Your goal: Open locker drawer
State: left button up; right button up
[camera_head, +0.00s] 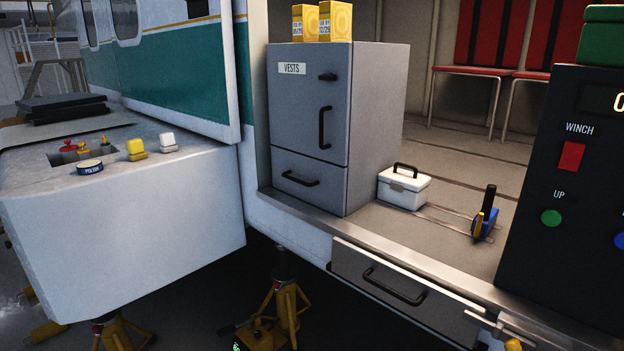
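A grey locker (308,110) labelled "VESTS" stands on the helicopter cabin floor. Its upper door has a dark vertical handle (324,128) and a small dark latch (327,77), and the door looks shut. Below it is the locker drawer (325,190), with a black bar handle (300,180). The drawer front looks flush with the locker, so it appears shut. A second grey drawer (350,262) with a black handle (394,287) sits lower, under the cabin floor edge at the right. Neither of my grippers shows in the head view.
Two yellow boxes (319,22) stand on the locker. A white case (404,188) and a blue tool (485,220) are on the cabin floor. A dark winch panel (572,230) blocks the right. A white bench (120,215) holds small items at left. Yellow stands (286,305) are below.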

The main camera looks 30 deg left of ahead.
aim_at(321, 183)
jog(key=u, duration=1.05)
